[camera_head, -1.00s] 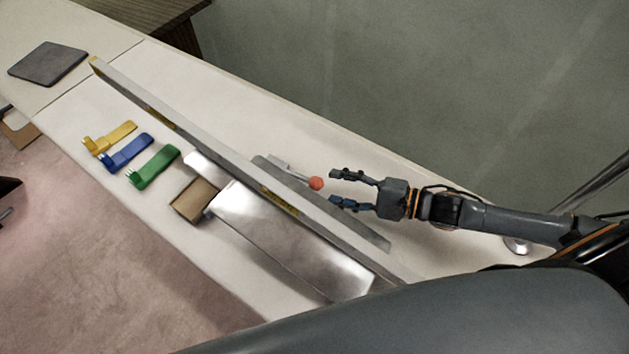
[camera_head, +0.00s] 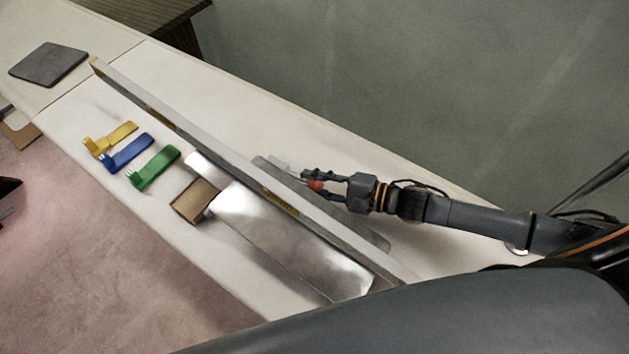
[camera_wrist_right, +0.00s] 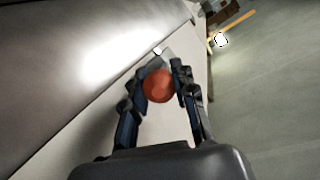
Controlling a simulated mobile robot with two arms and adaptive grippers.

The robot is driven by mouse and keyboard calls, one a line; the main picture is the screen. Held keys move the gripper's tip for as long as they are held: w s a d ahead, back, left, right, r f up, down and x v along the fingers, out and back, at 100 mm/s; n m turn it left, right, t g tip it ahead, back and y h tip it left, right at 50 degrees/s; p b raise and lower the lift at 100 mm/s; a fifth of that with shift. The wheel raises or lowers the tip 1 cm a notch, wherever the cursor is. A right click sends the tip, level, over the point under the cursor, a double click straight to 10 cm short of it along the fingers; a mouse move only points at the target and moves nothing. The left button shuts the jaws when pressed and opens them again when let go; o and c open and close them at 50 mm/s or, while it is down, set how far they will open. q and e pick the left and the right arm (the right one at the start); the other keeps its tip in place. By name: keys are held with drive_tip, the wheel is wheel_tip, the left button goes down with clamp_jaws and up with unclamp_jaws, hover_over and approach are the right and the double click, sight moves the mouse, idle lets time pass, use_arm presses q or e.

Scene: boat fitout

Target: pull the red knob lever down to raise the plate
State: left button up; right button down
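The red knob (camera_head: 315,185) is the round end of a lever behind the long grey rail. My right gripper (camera_head: 306,182) reaches in from the right, with one finger on each side of the knob. In the right wrist view, the red knob (camera_wrist_right: 158,85) fills the gap between the fingertips of the right gripper (camera_wrist_right: 160,88), which appear to touch it. A shiny metal plate (camera_head: 290,235) lies in front of the rail. My left gripper is not in view.
Yellow (camera_head: 112,138), blue (camera_head: 127,153) and green (camera_head: 154,167) clips lie left on the white bench. A brown block (camera_head: 194,200) sits by the plate. The long rail (camera_head: 210,148) stands between these and my right gripper. A dark pad (camera_head: 48,64) lies far left.

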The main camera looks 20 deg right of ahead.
drive_tip(key=shift+s+f+t+y+b, duration=0.15)
drive_tip(key=shift+f+t+y+b, duration=0.15)
drive_tip(key=shift+f+b, duration=0.75)
drive_tip(key=shift+d+r+b, duration=0.1)
drive_tip(key=shift+r+b, duration=0.1)
drive_tip(key=shift+b, duration=0.25)
drive_tip(key=shift+r+y, duration=0.15)
drive_tip(key=shift+y, duration=0.15)
drive_tip(key=c, duration=1)
unclamp_jaws()
drive_tip(key=shift+c, duration=0.2)
drive_tip(key=shift+s+d, duration=0.15)
drive_tip(key=shift+d, duration=0.05)
drive_tip(key=v, duration=1.1)
drive_tip(key=shift+s+d, duration=0.1)
drive_tip(key=shift+s, duration=0.2)
